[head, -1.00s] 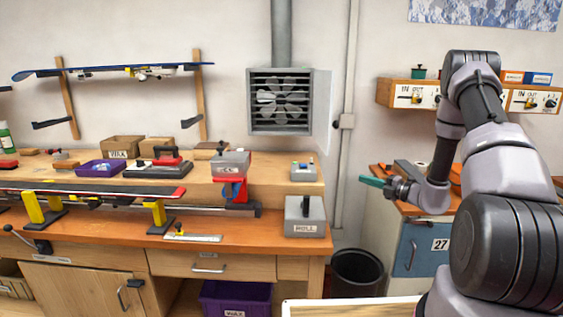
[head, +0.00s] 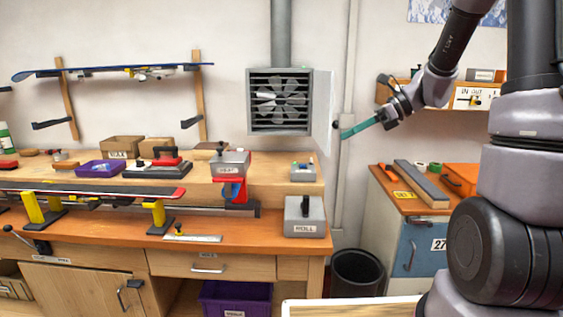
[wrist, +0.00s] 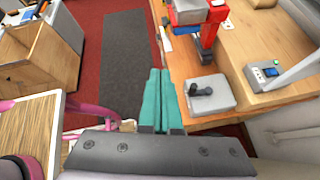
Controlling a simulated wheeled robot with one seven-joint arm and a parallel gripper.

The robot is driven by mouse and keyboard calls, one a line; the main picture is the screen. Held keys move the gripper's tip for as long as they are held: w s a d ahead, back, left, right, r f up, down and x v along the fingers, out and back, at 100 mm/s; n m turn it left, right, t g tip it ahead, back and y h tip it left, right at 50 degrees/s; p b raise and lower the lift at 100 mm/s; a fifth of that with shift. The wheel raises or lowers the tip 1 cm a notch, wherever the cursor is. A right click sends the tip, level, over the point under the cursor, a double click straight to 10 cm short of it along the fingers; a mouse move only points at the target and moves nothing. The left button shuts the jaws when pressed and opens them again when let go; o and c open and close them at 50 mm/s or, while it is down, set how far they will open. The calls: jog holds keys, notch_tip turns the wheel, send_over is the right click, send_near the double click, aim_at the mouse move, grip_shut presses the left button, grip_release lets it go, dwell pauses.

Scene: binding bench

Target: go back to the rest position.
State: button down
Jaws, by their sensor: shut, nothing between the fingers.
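My gripper (head: 361,127) is raised in the head view, in front of the wall just right of the vent fan. Its teal fingers point left and slightly down. In the wrist view the two teal fingers (wrist: 160,100) lie side by side, closed and empty. They hang in the air beside the workbench, touching nothing. My arm is folded up on the right side of the head view.
The workbench (head: 275,240) bears a grey block marked ROLL (head: 304,217) and a ski (head: 90,191) on yellow-topped supports. A dark bin (head: 357,272) stands between the bench and a blue-fronted cabinet (head: 420,246). A wall shelf (head: 385,92) is right of my gripper.

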jog(key=s+d+r+n+t+h, duration=0.2)
jog(key=s+d+r+n+h, duration=0.1)
jog(key=s+n, duration=0.5)
jog(key=s+d+r+n+t+h, duration=0.3)
jog(key=s+r+n+h, duration=0.3)
jog(key=s+n, duration=0.3)
jog(key=shift+s+d+r+n, duration=0.25)
jog(key=shift+s+r+n, duration=0.05)
jog(key=shift+s+r, duration=0.35)
